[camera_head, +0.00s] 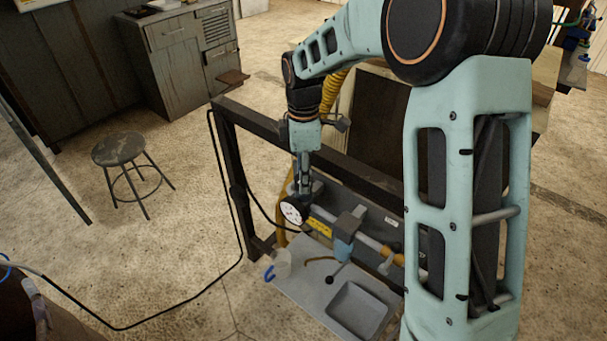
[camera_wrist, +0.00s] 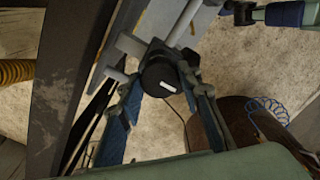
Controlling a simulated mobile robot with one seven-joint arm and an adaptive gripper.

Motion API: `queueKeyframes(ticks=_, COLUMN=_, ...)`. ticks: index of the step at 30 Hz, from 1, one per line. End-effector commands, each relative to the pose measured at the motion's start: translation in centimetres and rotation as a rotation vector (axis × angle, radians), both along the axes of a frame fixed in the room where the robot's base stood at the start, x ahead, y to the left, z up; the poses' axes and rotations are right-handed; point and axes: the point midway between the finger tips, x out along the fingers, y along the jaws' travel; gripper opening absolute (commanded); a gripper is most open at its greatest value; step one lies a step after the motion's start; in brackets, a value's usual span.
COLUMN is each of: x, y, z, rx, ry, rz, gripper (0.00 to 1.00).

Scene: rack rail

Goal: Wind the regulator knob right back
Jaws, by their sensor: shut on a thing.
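The regulator knob (camera_wrist: 160,76) is a round black cap with a short white mark, seen from above in the wrist view. My gripper (camera_wrist: 165,84) is shut on it, with one blue finger on each side. In the head view my gripper (camera_head: 304,184) points down at the rail, just above a round white-faced gauge (camera_head: 292,212). The knob is largely hidden there by the fingers. The regulator's pipework (camera_wrist: 125,48) shows behind the knob in the wrist view.
A dark rack frame (camera_head: 330,160) runs behind my gripper. A blue-grey valve block (camera_head: 345,243) sits right of the gauge. A black hose (camera_head: 180,312) loops left over open floor.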

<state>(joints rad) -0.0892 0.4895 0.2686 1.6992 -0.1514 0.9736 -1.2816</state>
Motion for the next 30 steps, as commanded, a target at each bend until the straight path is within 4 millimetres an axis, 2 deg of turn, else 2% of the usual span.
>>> queueKeyframes(ticks=14, x=0.11, y=0.04, z=0.10, rx=0.001, ry=-0.004, rz=0.017, gripper=0.08)
queueKeyframes(ticks=15, x=0.11, y=0.04, z=0.11, rx=0.001, ry=-0.004, rz=0.017, gripper=0.34)
queueKeyframes(ticks=19, x=0.09, y=0.03, z=0.08, rx=0.000, ry=-0.003, rz=0.016, gripper=0.49)
queueKeyframes(ticks=30, x=0.06, y=0.02, z=0.56, rx=0.000, ry=-0.002, rz=0.014, gripper=0.50)
